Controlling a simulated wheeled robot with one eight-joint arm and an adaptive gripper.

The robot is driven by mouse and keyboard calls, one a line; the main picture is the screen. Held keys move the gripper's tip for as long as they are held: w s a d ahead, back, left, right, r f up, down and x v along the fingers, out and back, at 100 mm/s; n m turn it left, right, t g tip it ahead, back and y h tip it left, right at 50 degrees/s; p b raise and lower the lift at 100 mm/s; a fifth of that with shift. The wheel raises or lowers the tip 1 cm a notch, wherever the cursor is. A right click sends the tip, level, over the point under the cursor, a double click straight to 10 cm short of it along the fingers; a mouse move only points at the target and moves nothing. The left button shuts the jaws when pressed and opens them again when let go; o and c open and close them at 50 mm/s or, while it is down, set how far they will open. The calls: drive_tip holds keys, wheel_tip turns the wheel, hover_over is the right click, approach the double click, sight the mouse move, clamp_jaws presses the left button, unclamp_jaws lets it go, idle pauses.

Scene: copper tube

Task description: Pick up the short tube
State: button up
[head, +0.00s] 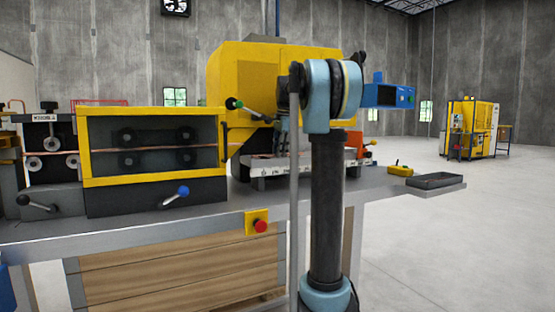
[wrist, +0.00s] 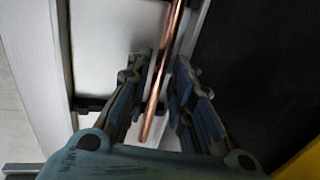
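A copper tube (wrist: 161,84) shows in the wrist view as a thin, shiny rod running from the top edge down between my fingers, its near end below the fingertips. My gripper (wrist: 163,68) is open, with one finger on each side of the tube and narrow gaps visible beside it. Whether a finger lightly touches it I cannot tell. In the head view my gripper (head: 281,138) points down over the white-fronted part of the machine, partly hidden by my arm. The tube between my fingers cannot be made out there.
The yellow machine housing (head: 240,85) stands close behind my gripper. A yellow-framed window (head: 153,183) with rollers and a copper line is at left. A dark tray (head: 435,181) and a small yellow object (head: 400,171) lie at the bench's right end. Open floor extends right.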

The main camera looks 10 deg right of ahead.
clamp_jaws()
